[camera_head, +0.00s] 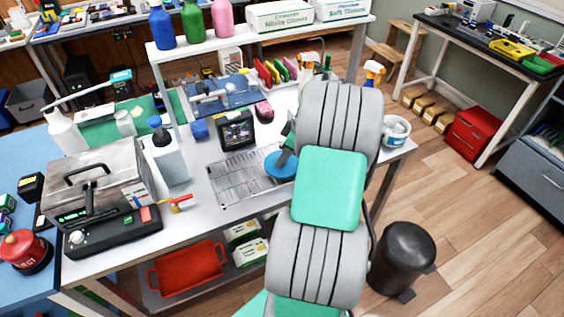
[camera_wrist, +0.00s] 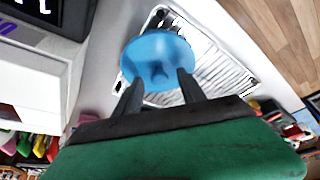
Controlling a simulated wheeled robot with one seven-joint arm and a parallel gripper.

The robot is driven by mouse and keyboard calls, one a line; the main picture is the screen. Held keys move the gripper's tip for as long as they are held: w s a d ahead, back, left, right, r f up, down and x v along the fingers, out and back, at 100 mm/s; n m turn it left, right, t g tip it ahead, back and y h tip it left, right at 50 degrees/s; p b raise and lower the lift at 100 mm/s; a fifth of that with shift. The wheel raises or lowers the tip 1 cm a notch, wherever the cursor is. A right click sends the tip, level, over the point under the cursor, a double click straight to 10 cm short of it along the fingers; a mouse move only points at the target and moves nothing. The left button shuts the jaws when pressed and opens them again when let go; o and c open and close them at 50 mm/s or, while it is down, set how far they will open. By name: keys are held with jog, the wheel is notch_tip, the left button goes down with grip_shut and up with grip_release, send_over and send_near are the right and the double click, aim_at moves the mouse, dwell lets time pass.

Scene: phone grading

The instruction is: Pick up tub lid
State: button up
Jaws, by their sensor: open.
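The tub lid (camera_head: 278,168) is a round blue disc at the right end of a wire rack (camera_head: 232,182) on the white bench. In the wrist view the lid (camera_wrist: 158,48) lies ahead of my gripper, with a small raised part near its middle. My gripper (camera_head: 283,155) is over the lid, partly hidden by my arm in the head view. In the wrist view its two dark fingers (camera_wrist: 160,82) are apart, one on each side of the raised part. I cannot tell whether they touch the lid.
A white tub (camera_head: 396,133) stands at the bench's right end, beyond my arm. A black box with a display (camera_head: 236,130) stands behind the rack. A white pump bottle (camera_head: 168,158) and a grey metal machine (camera_head: 92,187) stand to the left. The rack's left part is bare.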

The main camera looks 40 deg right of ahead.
jog(key=shift+f, duration=0.15)
grip_shut()
dwell(0.4)
